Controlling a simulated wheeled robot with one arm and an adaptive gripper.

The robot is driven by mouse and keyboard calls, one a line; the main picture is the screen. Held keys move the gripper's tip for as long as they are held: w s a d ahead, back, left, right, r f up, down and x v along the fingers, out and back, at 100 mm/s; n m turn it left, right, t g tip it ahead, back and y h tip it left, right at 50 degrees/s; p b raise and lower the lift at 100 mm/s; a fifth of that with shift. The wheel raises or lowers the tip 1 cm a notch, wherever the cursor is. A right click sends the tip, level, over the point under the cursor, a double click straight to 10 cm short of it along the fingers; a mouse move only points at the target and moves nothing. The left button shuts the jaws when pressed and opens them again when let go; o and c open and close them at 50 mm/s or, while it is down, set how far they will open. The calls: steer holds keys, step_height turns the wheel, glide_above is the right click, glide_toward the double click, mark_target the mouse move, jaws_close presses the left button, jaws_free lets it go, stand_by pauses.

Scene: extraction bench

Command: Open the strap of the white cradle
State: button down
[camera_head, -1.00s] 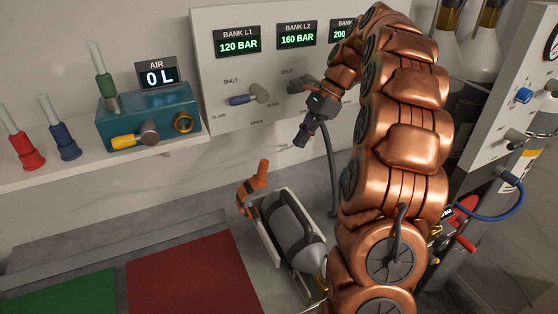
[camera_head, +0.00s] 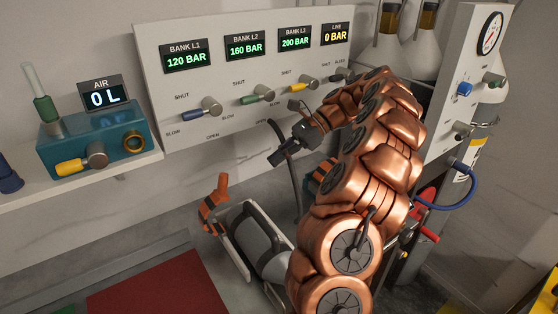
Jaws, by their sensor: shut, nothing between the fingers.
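The white cradle (camera_head: 236,258) sits low on the bench at bottom centre and holds a grey cylinder (camera_head: 262,246). An orange and black strap piece (camera_head: 214,207) stands up at the cradle's far left end. A dark band crosses the cylinder; I cannot tell whether the strap is fastened. My gripper (camera_head: 277,157) is shut and empty. It hangs above and right of the strap piece, in front of the panel, apart from both. My arm hides the cradle's right side. Another orange and black piece (camera_head: 323,177) shows partly behind my arm.
A wall panel (camera_head: 226,60) with several valve handles and pressure displays stands behind my gripper. A dark hose (camera_head: 284,165) hangs close by it. A shelf at left carries a teal air block (camera_head: 90,145). A red mat (camera_head: 160,290) lies left of the cradle.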

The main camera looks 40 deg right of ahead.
steer(key=w+a+f, duration=0.2)
steer(key=a+f, duration=0.1)
steer(key=a, duration=0.7)
steer(key=shift+w+a+b, duration=0.2)
steer(key=shift+w+b, duration=0.1)
steer(key=shift+w, duration=0.05)
stand_by(0.6)
